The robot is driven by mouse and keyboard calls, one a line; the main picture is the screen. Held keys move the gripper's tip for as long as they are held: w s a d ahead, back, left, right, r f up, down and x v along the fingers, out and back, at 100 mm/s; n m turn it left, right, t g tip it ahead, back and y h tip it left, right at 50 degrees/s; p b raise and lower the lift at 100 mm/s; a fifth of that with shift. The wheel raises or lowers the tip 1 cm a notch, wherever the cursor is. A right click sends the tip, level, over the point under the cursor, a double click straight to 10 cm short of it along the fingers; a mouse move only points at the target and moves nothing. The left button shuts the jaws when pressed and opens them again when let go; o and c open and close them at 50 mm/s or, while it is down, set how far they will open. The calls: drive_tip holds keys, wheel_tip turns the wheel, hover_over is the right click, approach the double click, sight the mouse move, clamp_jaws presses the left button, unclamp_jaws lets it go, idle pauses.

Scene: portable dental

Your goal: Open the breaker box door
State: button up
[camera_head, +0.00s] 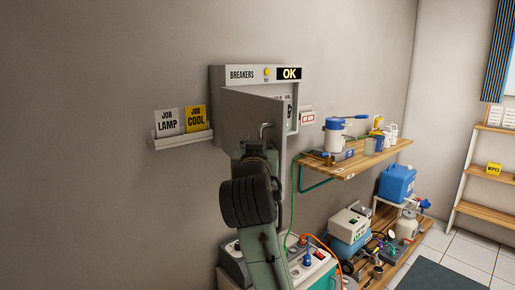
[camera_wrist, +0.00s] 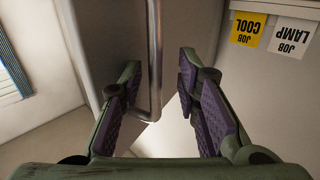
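The grey breaker box (camera_head: 240,76) hangs on the wall under a "BREAKERS" label and an "OK" sign. Its door (camera_head: 240,115) stands partly open, swung out from the left side, and part of the interior shows at the right. A metal bar handle (camera_head: 264,130) is on the door; it also shows in the wrist view (camera_wrist: 155,60). My gripper (camera_head: 252,150) is at the handle, partly hidden by my arm in the head view. In the wrist view my gripper (camera_wrist: 158,95) is open, with the handle between its fingers and gaps visible on both sides.
A wall holder (camera_head: 183,141) with "JOB LAMP" and "JOB COOL" cards is left of the box. A wooden shelf (camera_head: 355,160) with dental equipment is at the right. A cabinet (camera_head: 318,275) with devices stands below. The wall at far left is clear.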

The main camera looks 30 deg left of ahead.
drive_tip(key=v, duration=1.2)
idle(0.3)
